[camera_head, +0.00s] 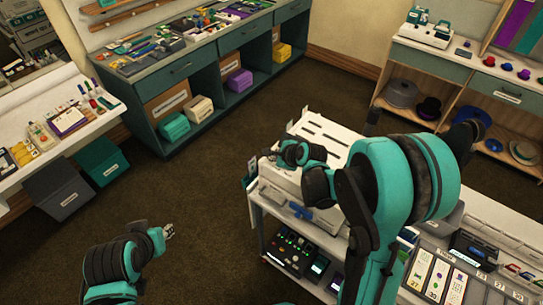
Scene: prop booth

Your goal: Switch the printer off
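A large white machine (292,195) with slots in its top, probably the printer, sits on a white cart at the centre. I cannot make out its power switch. My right gripper (274,157) is over the left end of this machine, and my teal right arm hides much of its right side. Whether it touches the machine, and whether its fingers are open or shut, I cannot tell. My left gripper (169,231) hangs over the brown floor, left of the cart and apart from everything. Its fingers are too small to read.
The cart's lower shelf holds a dark control panel (288,252) with lit buttons. Cards (437,280) and small devices lie at the right. A teal workbench (190,75) stands at the back, a hat shelf at the right. The carpet (215,185) between is clear.

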